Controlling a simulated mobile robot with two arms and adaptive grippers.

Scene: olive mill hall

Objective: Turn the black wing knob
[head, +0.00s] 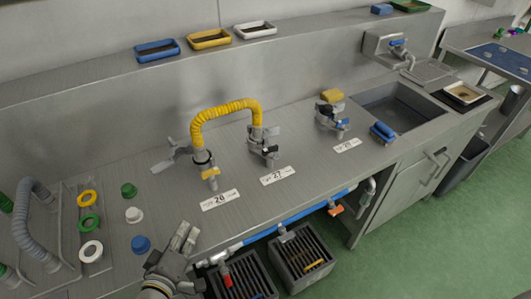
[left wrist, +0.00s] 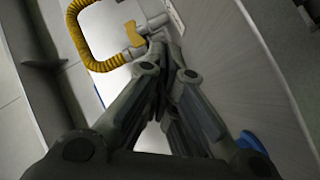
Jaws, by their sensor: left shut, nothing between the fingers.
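The black wing knob (head: 270,150) appears to be the small dark handle on the grey valve behind the label 27 in the head view. It is small there, and I cannot tell its exact angle. I cannot make out the black knob in that view. My right gripper does not show.
A yellow hose (head: 225,107) arches between two valves. A valve with a blue handle (head: 341,124) stands to the right, before the sink (head: 392,110). Coloured caps and rings lie at the left. Dark crates (head: 301,258) stand under the blue pipe (head: 300,212).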

